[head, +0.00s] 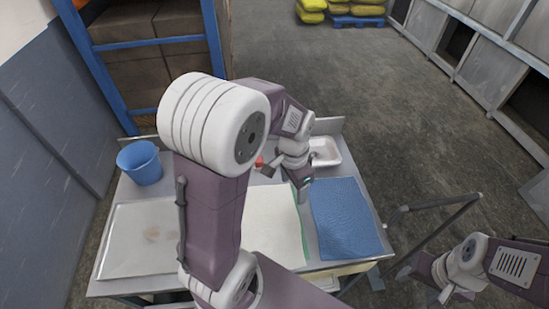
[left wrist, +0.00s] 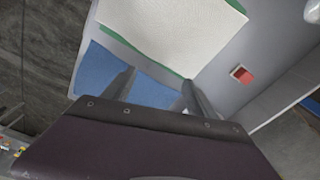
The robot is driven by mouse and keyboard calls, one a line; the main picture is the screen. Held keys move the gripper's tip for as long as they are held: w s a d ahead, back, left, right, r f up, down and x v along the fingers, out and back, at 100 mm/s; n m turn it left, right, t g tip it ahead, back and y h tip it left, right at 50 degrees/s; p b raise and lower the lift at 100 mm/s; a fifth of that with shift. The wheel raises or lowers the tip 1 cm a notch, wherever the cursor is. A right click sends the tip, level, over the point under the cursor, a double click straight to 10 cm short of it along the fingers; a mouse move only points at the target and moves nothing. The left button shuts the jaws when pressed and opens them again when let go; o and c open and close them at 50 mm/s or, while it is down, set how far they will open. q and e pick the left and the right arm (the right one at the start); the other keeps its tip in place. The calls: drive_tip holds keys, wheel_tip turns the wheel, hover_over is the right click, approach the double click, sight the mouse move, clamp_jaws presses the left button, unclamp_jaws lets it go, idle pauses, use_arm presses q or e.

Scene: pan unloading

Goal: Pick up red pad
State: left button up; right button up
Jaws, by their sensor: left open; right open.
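The small red pad (head: 259,161) shows in the head view on the back part of the table, beside my left arm and partly hidden by it. In the left wrist view the red pad (left wrist: 245,77) lies on the bare grey surface with a small white part at its end. My left gripper (head: 303,188) is above the table, to the right of the pad in the head view. Its fingers (left wrist: 158,80) are apart and empty in the left wrist view, over the blue mat. My right gripper (head: 405,273) is open at the lower right, away from the pad.
A white cloth with a green edge (head: 272,215) and a blue mat (head: 347,222) lie on the table. A clear tray (head: 130,230) is at left, a blue bucket (head: 139,162) behind it. A white basin (head: 325,152) is at back right. A metal rail (head: 440,222) stands beside the table.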

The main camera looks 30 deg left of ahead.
use_arm(q)
drive_tip(key=w+a+r+m, duration=0.2)
drive_tip(key=w+a+m, duration=0.1)
drive_tip(key=w, duration=0.3)
drive_tip(key=m+b, duration=0.1)
drive_tip(key=b, duration=0.1)
hover_over(260, 159)
drive_tip(key=shift+g, duration=0.4)
drive_tip(key=f, duration=0.7)
drive_tip(key=shift+a, duration=0.3)
drive_tip(key=shift+a+f, duration=0.1)
drive_tip(key=f, duration=0.3)
drive_tip(key=shift+d+p, duration=0.3)
drive_tip(key=shift+p, duration=0.1)
drive_tip(key=shift+a+f, duration=0.15)
drive_tip(key=shift+f, duration=0.25)
wheel_tip(260, 159, down, 5)
drive_tip(key=shift+s+r+p, duration=0.1)
drive_tip(key=shift+r+p, duration=0.05)
drive_tip(key=shift+p, duration=0.55)
drive_tip(key=shift+f, duration=0.2)
clamp_jaws()
use_arm(e)
drive_tip(key=shift+s+d+r, duration=0.1)
drive_tip(key=shift+s+d, duration=0.05)
drive_tip(key=shift+s, duration=0.1)
